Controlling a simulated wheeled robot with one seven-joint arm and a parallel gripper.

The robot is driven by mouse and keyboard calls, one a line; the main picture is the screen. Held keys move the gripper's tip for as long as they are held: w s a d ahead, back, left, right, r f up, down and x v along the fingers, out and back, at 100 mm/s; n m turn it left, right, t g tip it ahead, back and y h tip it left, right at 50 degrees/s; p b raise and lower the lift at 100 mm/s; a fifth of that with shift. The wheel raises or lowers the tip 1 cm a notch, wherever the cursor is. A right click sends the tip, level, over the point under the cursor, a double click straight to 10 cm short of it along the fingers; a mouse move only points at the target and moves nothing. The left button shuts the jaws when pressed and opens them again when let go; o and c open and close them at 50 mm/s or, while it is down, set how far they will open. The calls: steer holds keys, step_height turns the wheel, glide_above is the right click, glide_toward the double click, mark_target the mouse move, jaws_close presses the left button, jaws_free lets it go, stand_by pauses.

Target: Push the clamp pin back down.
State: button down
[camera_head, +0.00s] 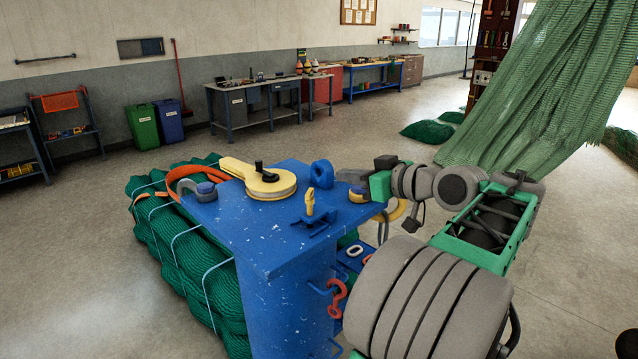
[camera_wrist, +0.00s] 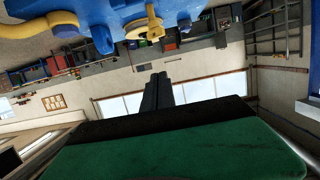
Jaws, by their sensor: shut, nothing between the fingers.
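A yellow pin (camera_head: 310,201) with a rounded head stands upright in a small blue bracket on the blue stand's top (camera_head: 270,240); I take it for the clamp pin. How deep it sits is hard to tell. A yellow pin-like piece (camera_wrist: 154,22) also shows at the top of the wrist view, which is upside down. My gripper (camera_head: 345,175) is above the stand's right back edge, to the right of and behind the pin, apart from it. In the wrist view its dark fingers (camera_wrist: 158,78) are together and empty.
A yellow disc with a lever and black knob (camera_head: 265,181) lies on the stand's top left. A blue ring (camera_head: 321,174) stands beside my gripper, and a yellow-and-grey round piece (camera_head: 359,195) is below it. Green netting (camera_head: 175,235) lies left.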

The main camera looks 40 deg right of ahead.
steer(key=w+f+b, duration=0.1)
steer(key=b, duration=0.6)
glide_above(310, 208)
steer(key=s, duration=0.2)
step_height(310, 208, down, 4)
steer(key=shift+w+d+f, duration=0.1)
steer(key=shift+d+f, duration=0.25)
steer(key=shift+f, duration=0.25)
steer(key=shift+f, duration=0.1)
